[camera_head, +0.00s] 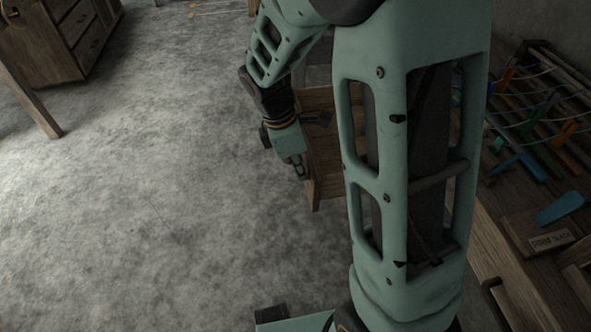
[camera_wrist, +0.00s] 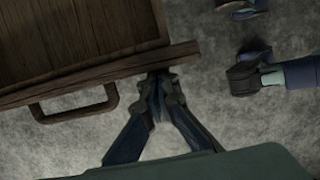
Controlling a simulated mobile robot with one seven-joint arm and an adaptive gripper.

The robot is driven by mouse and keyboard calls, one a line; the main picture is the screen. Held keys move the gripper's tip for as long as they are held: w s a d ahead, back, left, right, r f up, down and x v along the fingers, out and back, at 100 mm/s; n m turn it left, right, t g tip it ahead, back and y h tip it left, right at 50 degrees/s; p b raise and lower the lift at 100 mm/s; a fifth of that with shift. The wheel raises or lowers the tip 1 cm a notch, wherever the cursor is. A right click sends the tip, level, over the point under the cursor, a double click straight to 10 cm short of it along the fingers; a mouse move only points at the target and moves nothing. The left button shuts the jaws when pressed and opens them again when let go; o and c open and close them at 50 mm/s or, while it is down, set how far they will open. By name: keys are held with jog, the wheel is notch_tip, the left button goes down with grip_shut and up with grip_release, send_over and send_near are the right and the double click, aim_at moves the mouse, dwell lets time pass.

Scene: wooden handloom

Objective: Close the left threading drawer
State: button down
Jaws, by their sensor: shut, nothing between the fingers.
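The wooden drawer (camera_head: 318,150) stands pulled out from the loom in the head view, partly hidden behind my arm. In the wrist view its front panel (camera_wrist: 130,72) runs slantwise across the upper left, with a dark bar handle (camera_wrist: 75,112) on its outer face. The bare drawer floor (camera_wrist: 75,30) shows behind the panel. My gripper (camera_wrist: 158,88) is shut and empty, its fingertips at the outer side of the panel, right of the handle. I cannot tell whether they touch it. In the head view my gripper (camera_head: 304,176) is at the drawer's front.
The loom bench (camera_head: 490,240) with coloured tools and a labelled wooden block (camera_head: 550,240) stands at the right. A wooden cabinet (camera_head: 85,35) and a table leg (camera_head: 35,105) are at the upper left. The grey floor (camera_head: 160,220) left of the drawer is clear.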

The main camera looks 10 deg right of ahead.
jog(key=d+p, duration=1)
jog(key=d, duration=1.9)
jog(key=shift+d, duration=0.4)
